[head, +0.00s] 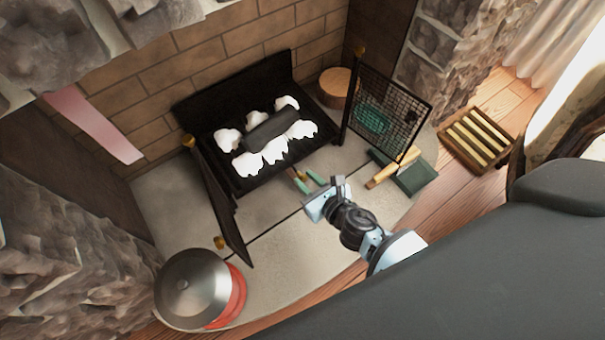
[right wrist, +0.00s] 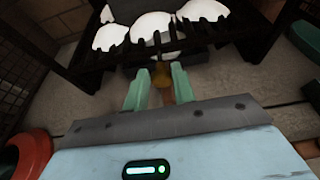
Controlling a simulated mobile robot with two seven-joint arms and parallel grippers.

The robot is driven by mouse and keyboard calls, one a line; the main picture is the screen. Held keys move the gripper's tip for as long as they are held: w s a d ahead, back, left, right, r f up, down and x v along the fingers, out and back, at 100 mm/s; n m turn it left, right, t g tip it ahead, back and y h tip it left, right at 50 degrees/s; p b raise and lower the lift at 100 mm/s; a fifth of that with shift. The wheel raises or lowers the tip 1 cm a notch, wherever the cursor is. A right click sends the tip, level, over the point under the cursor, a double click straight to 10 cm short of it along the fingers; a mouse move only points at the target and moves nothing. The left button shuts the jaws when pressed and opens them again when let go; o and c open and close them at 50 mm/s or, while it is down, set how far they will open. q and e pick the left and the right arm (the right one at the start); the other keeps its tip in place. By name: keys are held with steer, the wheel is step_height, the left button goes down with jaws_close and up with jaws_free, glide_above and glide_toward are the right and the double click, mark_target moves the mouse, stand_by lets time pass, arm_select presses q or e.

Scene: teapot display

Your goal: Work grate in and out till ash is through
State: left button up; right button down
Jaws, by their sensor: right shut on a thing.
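The black grate (head: 251,181) stands in the brick fireplace, its barred front facing me. Several white ash lumps (head: 249,165) and a dark log (head: 270,129) lie on it. In the right wrist view the ash (right wrist: 152,27) still sits on top of the dark bars (right wrist: 112,52). My right gripper (head: 309,182) is at the grate's front, its green fingers closed around a small brass-and-wood handle (right wrist: 161,77). The handle's lower part is hidden between the fingers. My left gripper is in neither view. The space under the grate is too dark to tell whether ash lies there.
Mesh screen panels stand open at right (head: 390,112) and left (head: 222,208). A red bucket with a metal lid (head: 192,287) stands front left. A wooden crate (head: 477,140) and cut log (head: 334,84) stand farther right. Hearth stone is clear at front.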

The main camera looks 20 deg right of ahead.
steer(key=shift+s+d+f, duration=0.1)
steer(key=shift+s+f, duration=0.5)
steer(key=shift+f, duration=0.2)
steer(key=c, duration=1.5)
jaws_free()
steer(key=shift+o, duration=1.8)
steer(key=shift+w+r, duration=0.15)
steer(key=p+v, duration=0.2)
steer(key=v, duration=0.5)
steer(key=shift+s+r+p, duration=0.2)
steer(key=shift+s+p, duration=0.1)
steer(key=shift+s, duration=0.05)
